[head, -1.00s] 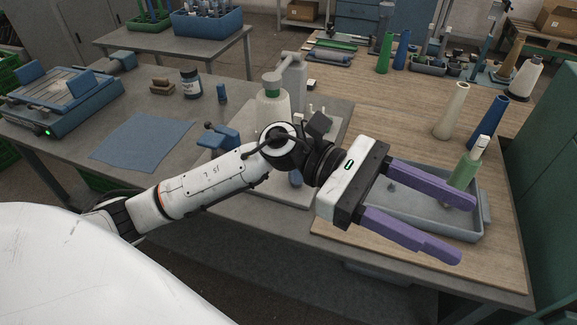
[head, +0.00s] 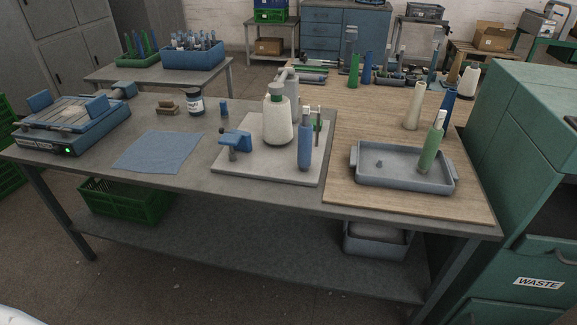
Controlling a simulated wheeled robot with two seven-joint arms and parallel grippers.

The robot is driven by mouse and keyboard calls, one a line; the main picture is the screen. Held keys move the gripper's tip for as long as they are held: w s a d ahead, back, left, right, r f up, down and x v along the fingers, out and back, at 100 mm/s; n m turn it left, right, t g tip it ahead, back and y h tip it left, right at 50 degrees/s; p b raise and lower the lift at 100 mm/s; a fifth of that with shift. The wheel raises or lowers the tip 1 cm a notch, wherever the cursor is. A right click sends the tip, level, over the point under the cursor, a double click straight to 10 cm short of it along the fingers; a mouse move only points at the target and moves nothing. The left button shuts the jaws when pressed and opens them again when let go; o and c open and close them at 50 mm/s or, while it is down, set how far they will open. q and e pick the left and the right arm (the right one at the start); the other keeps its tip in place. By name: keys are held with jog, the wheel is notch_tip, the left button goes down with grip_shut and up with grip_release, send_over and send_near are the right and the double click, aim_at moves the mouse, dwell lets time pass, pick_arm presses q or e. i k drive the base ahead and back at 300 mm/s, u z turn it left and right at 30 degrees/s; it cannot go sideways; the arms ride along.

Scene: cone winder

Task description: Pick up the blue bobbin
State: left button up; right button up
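A blue bobbin (head: 304,146) stands upright on the light plate (head: 270,173) of the winder, at its front right corner. A taller blue cone (head: 449,106) stands on the wooden top behind the grey tray (head: 405,181). Another blue cone (head: 367,70) stands farther back beside a green one (head: 354,71). I cannot tell from the picture which of these the task means. Neither of my grippers is in view.
A green waste cabinet (head: 520,150) borders the right side.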

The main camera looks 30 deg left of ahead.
aim_at(305, 129)
jog(key=z, duration=0.25)
jog(key=k, duration=0.35)
jog(key=u, duration=1.05)
jog(key=i, duration=1.25)
jog(key=z, duration=0.35)
